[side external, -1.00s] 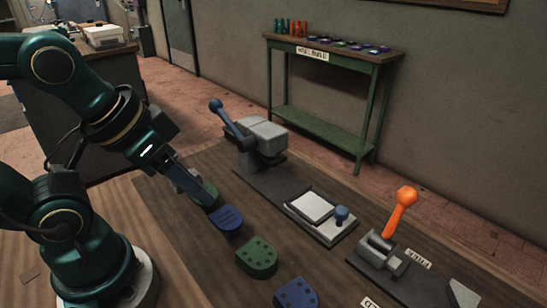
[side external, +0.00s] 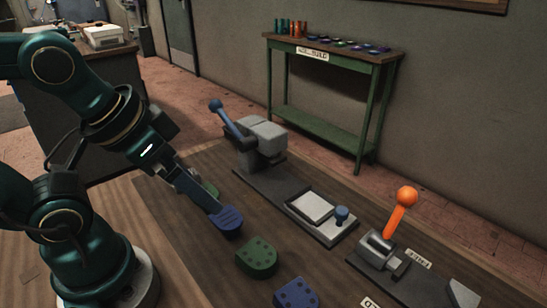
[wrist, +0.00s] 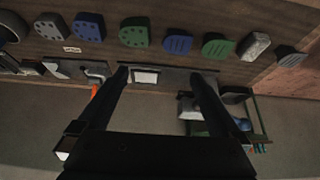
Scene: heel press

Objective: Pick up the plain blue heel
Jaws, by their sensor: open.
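Two blue heels lie on the wooden bench. The other has dots (side external: 296,293), also at the upper left of the wrist view (wrist: 88,27).
A dotted green heel (side external: 257,258) lies between the blue ones. Another green heel (side external: 210,190) is partly hidden behind my gripper. A blue-levered press (side external: 262,140), a white pad (side external: 312,206) and an orange lever (side external: 402,209) stand to the right.

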